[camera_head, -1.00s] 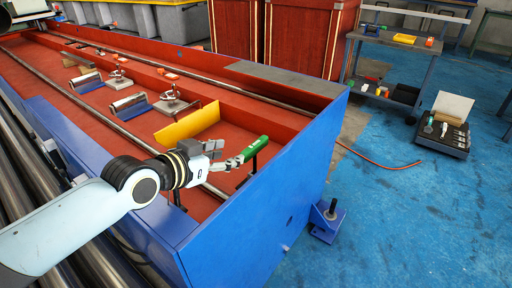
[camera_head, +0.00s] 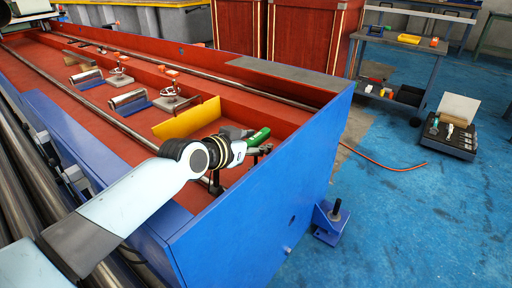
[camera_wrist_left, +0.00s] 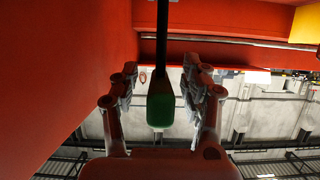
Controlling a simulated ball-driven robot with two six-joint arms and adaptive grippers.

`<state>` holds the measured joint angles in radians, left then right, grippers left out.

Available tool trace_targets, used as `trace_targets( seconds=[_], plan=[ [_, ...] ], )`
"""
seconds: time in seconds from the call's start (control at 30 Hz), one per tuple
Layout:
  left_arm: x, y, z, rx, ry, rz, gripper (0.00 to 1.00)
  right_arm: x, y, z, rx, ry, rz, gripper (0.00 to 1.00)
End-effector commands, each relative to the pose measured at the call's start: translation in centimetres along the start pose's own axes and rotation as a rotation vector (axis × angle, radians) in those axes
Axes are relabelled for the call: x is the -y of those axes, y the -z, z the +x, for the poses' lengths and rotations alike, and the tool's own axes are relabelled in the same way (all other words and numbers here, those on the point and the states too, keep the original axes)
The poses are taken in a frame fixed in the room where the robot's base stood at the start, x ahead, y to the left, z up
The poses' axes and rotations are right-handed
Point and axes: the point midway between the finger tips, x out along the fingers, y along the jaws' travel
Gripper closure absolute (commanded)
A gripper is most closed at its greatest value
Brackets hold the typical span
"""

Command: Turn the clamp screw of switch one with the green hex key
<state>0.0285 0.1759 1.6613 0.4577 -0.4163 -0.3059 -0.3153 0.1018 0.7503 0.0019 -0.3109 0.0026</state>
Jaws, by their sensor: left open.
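The green hex key (camera_head: 260,136) has a green handle and stands out near the right end of the red trough, close to the blue end wall. In the left wrist view, its green handle (camera_wrist_left: 160,108) and dark shaft lie between the fingers of my left gripper (camera_wrist_left: 162,78). The gripper is open, with a gap on both sides of the handle. In the head view my left gripper (camera_head: 254,150) is at the key, partly hidden by my wrist. Small fixtures with orange tops (camera_head: 171,74) stand in the trough; I cannot tell which is switch one. My right gripper is not in view.
A yellow plate (camera_head: 190,118) stands upright in the trough to the left of my wrist. Metal rollers (camera_head: 130,101) lie farther left. The blue end wall (camera_head: 275,185) rises close beside my gripper. A work cart (camera_head: 400,45) and a tool case (camera_head: 450,136) stand beyond, on the blue floor.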

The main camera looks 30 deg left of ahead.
Motion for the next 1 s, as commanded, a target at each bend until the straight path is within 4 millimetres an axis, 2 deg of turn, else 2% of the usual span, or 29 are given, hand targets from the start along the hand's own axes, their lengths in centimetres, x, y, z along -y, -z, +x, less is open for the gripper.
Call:
trace_targets(
  seconds=[0.17, 0.53, 0.87, 1.0],
  plan=[
    [0.0, 0.1, 0.0, -0.001, 0.0, 0.001, 0.54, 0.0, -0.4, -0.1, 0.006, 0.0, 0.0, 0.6],
    [0.0, 0.1, 0.0, -0.001, 0.0, 0.001, 1.0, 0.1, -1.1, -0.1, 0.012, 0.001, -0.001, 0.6],
    [0.0, 0.2, -0.1, -0.002, 0.0, 0.001, 1.0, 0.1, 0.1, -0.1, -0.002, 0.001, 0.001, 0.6],
    [0.1, 1.9, -0.7, -0.005, 0.0, 0.004, 1.0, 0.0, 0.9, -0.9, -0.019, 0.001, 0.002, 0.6]
  ],
)
